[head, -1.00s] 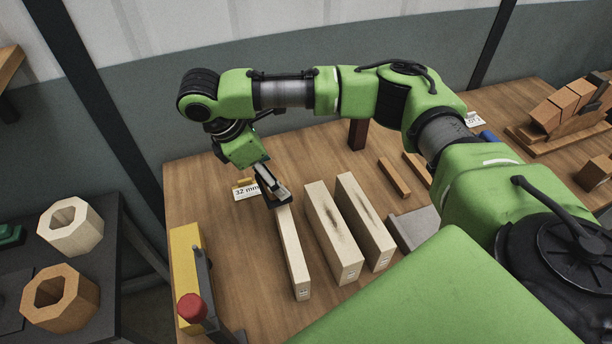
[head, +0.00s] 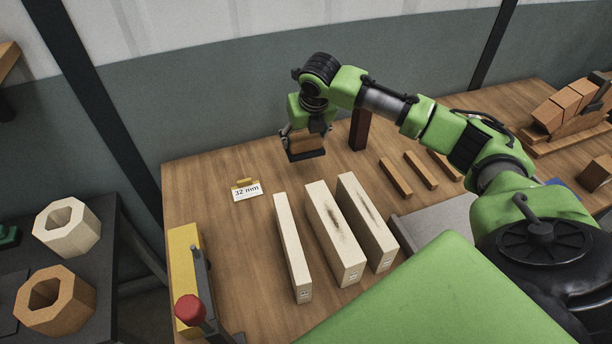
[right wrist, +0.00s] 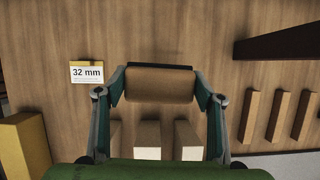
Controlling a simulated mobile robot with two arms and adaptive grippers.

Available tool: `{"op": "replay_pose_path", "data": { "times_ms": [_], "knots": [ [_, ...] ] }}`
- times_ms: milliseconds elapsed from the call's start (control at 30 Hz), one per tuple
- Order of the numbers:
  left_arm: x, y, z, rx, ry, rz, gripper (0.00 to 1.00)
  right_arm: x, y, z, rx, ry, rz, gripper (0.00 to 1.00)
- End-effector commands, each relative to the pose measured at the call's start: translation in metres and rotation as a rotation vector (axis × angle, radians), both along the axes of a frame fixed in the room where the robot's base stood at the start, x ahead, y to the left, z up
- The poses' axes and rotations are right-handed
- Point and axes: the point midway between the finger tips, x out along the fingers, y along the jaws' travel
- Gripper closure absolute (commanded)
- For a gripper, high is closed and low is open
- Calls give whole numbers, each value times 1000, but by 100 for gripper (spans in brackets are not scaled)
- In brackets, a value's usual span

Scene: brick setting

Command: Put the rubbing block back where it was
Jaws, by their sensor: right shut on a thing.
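The rubbing block (head: 306,146), a brown block with a dark underside, is held in my right gripper (head: 306,138) above the back of the table. The right wrist view shows the block (right wrist: 160,86) between the two fingers of the gripper (right wrist: 160,92). Three pale wooden bars lie side by side nearer the front: a narrow one (head: 293,247) and two wider ones, one in the middle (head: 334,240) and one at right (head: 366,222), both with dark smudges on top. My left gripper is not in view.
A "32 mm" card (head: 246,192) stands left of the bars. A dark upright post (head: 360,130) is close right of the gripper. Several small wooden strips (head: 395,177) lie farther right. A yellow block (head: 185,262) is at the left edge. Table between card and post looks clear.

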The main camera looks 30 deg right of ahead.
Motion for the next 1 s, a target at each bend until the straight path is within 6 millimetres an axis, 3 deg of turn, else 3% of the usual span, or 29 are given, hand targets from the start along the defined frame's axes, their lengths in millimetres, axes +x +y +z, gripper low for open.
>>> {"op": "replay_pose_path", "data": {
  "times_ms": [133,400,633,800,1000],
  "knots": [
    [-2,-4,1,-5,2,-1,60,1,-6,-7,0,1,41,58],
    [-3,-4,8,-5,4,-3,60,1,-6,-53,0,2,48,58],
    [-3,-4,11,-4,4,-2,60,1,-6,-72,0,2,46,58],
    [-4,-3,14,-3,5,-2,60,1,-6,-96,0,2,46,58],
    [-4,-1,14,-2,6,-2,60,2,-6,-101,-1,-1,46,58]
  ]
}}
